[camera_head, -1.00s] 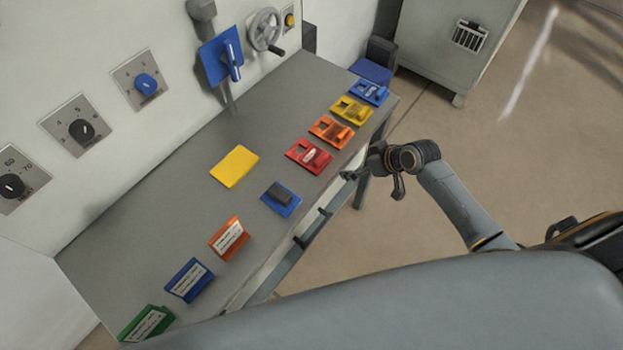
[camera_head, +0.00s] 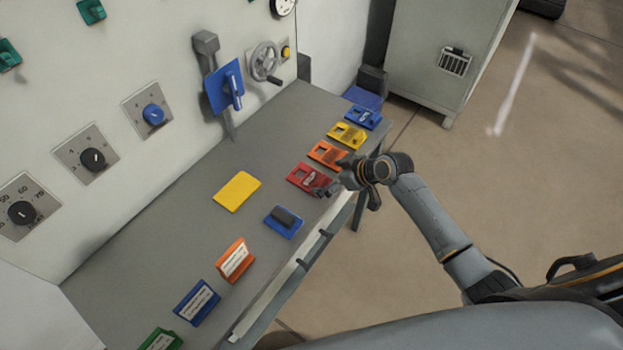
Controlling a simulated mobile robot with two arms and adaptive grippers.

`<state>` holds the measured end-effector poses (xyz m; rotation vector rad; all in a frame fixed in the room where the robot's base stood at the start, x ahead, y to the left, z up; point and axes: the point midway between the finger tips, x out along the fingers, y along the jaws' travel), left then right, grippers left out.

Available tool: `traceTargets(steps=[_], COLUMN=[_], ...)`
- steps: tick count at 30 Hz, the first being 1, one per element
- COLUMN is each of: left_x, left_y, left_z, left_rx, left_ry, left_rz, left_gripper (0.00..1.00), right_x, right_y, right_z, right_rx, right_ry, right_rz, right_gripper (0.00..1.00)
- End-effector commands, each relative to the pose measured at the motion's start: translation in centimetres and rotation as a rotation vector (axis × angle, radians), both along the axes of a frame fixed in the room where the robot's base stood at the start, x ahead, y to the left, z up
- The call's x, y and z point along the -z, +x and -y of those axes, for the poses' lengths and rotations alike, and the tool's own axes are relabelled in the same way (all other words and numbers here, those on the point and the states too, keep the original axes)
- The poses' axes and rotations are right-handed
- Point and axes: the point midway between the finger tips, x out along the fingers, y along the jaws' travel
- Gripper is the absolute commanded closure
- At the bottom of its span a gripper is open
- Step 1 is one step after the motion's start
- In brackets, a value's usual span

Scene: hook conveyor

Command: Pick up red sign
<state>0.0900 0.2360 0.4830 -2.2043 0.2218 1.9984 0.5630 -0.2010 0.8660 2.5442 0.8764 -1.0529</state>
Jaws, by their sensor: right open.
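The red sign (camera_head: 303,175) lies on the grey table (camera_head: 205,165), near its right edge, in a row with an orange, a yellow and a blue sign. My right gripper (camera_head: 334,187) is at the table's edge, close to the right end of the red sign, and is open. Its fingers overlap the end of the red sign in the picture. I cannot tell if they touch it. The right end of the red sign is partly hidden by the gripper. My left gripper is not in view.
The orange sign (camera_head: 322,152), yellow sign (camera_head: 346,136) and blue sign (camera_head: 362,117) lie behind the red one. A grey cabinet (camera_head: 430,75) stands beyond the table.

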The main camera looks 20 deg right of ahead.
Motion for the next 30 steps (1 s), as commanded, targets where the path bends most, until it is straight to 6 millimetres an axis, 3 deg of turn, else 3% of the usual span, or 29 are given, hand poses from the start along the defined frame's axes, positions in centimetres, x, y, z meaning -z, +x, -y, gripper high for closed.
traceTargets(steps=[9, 19, 27, 30], left_x=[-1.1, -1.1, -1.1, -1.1], left_y=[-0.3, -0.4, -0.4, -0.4], left_z=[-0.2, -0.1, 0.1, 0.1], left_rx=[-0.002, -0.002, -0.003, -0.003], left_ry=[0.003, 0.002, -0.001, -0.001], left_rz=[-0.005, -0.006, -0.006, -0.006], left_gripper=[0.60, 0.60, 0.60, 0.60], right_x=[3.0, 3.5, 3.5, 3.5], right_y=[1.9, 2.2, 2.1, 2.2], right_z=[-1.8, -2.0, -2.0, -2.0], right_rx=[0.001, 0.000, 0.000, 0.001], right_ry=[0.003, 0.001, 0.001, 0.001], right_rz=[-0.001, -0.001, -0.001, 0.000], right_gripper=[0.02, 0.02, 0.57, 0.66])
